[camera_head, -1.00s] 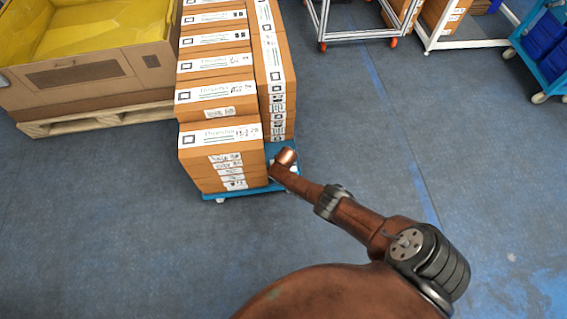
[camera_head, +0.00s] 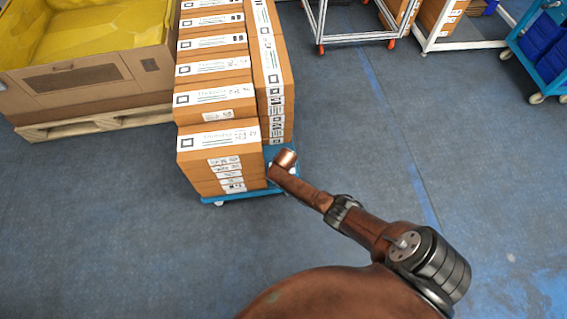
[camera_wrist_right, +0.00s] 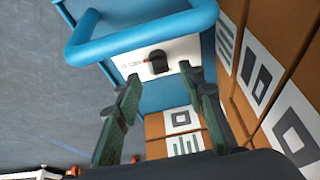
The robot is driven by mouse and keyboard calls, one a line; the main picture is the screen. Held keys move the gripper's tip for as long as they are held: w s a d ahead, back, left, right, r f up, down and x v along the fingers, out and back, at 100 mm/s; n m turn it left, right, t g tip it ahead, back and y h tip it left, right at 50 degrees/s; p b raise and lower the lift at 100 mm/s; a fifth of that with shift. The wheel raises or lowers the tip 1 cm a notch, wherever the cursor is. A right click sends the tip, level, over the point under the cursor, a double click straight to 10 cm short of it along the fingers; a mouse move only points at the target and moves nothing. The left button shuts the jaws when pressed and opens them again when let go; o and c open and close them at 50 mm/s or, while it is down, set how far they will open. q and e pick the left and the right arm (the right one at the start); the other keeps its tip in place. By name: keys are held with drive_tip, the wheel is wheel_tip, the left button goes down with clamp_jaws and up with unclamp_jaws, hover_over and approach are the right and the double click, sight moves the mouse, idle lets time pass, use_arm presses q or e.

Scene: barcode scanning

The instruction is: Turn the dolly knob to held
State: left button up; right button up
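The dolly knob (camera_wrist_right: 158,62) is a small black knob on a white label panel (camera_wrist_right: 130,64), seen in the right wrist view. A small red mark shows at its left, and the label's text is too small to read. My right gripper (camera_wrist_right: 163,82) is open, its two dark green fingers apart on either side below the knob. The knob appears between the fingertips, with no contact visible. In the head view the blue dolly (camera_head: 212,200) stands under stacked boxes, with my right arm reaching to its right side. There the knob and right gripper are hidden. My left gripper is not in view.
A blue tubular handle (camera_wrist_right: 140,33) curves above the panel. Brown boxes (camera_head: 222,160) with white labels are stacked on the dolly, close beside the gripper. A large yellow-lined crate (camera_head: 80,80) on a pallet stands left. Open floor lies in front and to the right.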

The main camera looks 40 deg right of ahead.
drive_tip(key=v, duration=0.9)
drive_tip(key=shift+r, duration=0.15)
